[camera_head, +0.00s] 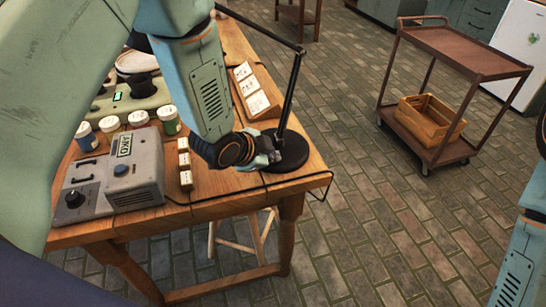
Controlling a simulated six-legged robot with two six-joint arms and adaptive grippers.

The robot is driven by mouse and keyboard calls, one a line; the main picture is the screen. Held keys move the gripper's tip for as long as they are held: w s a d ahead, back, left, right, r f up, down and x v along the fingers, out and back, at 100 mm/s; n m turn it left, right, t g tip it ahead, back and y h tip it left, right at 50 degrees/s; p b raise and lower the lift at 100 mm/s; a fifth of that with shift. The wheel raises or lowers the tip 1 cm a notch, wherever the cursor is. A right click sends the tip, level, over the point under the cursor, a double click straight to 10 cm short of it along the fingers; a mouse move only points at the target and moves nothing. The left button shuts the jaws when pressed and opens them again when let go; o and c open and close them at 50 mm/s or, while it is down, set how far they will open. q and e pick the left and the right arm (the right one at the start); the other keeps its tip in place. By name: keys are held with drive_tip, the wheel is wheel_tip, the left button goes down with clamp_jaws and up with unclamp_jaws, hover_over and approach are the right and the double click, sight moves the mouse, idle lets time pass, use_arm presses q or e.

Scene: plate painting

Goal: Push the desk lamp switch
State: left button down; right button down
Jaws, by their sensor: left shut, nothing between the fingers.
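The desk lamp (291,95) stands at the right end of the wooden table, with a round black base (291,153) and a thin black pole that leans up and to the right. Its arm runs back to the upper left, partly behind my left arm. My left gripper (273,157) is shut and empty, with its tip at the left side of the lamp base. I cannot tell whether it touches the base. The lamp switch is not clearly visible. My right gripper is out of view; only part of my right arm shows at the right edge.
A grey control box (112,180) with knobs sits on the table beside small white blocks (185,162). Several paint jars (138,118) stand behind it. Cards (257,104) lie near the lamp. A black cable (318,180) hangs at the table edge. A brown cart (455,50) stands right.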

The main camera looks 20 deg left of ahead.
use_arm(q)
drive_tip(key=shift+r+p, duration=0.35)
wheel_tip(320, 180, up, 6)
drive_tip(key=p, duration=0.5)
drive_tip(key=shift+p, duration=0.3)
idle(0.3)
